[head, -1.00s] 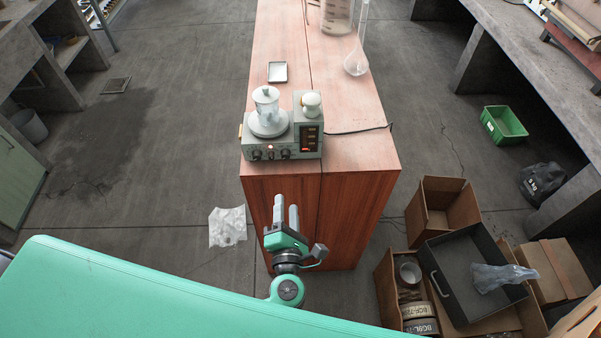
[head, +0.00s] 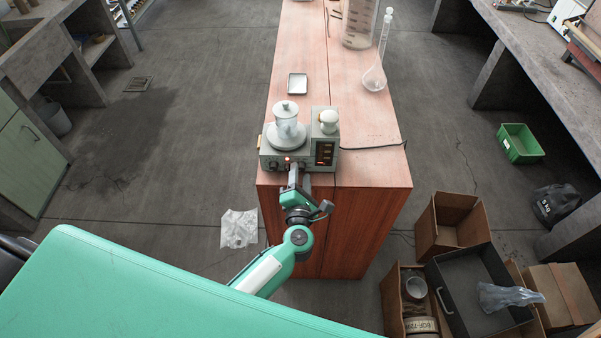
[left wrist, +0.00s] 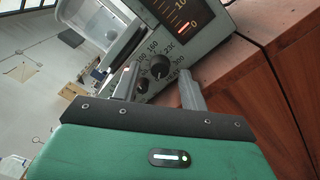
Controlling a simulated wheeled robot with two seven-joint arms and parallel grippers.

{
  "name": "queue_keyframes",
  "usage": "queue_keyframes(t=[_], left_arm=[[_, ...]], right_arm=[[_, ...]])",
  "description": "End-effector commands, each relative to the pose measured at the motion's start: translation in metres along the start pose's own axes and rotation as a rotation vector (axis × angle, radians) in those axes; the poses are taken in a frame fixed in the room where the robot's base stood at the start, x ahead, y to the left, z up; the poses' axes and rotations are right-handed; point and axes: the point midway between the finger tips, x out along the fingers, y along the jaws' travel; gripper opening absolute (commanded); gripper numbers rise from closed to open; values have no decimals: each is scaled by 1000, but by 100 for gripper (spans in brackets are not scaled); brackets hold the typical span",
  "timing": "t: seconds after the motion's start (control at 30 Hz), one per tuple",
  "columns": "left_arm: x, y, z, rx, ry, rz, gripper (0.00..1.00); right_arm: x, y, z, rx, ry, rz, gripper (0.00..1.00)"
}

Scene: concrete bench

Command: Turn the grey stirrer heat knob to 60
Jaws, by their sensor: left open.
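The grey stirrer (head: 265,160) stands near the front edge of the wooden cabinet, with a clear vessel (head: 286,114) on its round plate. My left gripper (head: 298,168) is open at the stirrer's front panel, covering part of it in the head view. In the left wrist view, a dark round knob (left wrist: 160,67) with a printed number scale including 100 and 160 sits between the two spread fingers. I cannot tell whether the fingers touch it, and its exact setting is too small to read. My right gripper is not in view.
The lit display (head: 325,152) is right of the fingers. A white rounded object (head: 328,121) sits on the stirrer's right part. A cable (head: 370,147) runs right. Cardboard boxes (head: 450,225) are on the floor.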

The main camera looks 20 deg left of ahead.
Motion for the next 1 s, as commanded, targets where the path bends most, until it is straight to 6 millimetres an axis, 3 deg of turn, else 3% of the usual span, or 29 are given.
queue_keyframes(t=[0.37, 0.6, 1.0], left_arm=[[6, 0, 0, 0, 0, 0, 44], [6, 0, 0, 0, 0, 0, 0], [5, 2, 1, 69, 2, -1, 0]], right_arm=[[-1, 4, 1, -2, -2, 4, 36], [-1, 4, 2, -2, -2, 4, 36], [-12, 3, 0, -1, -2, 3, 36]])
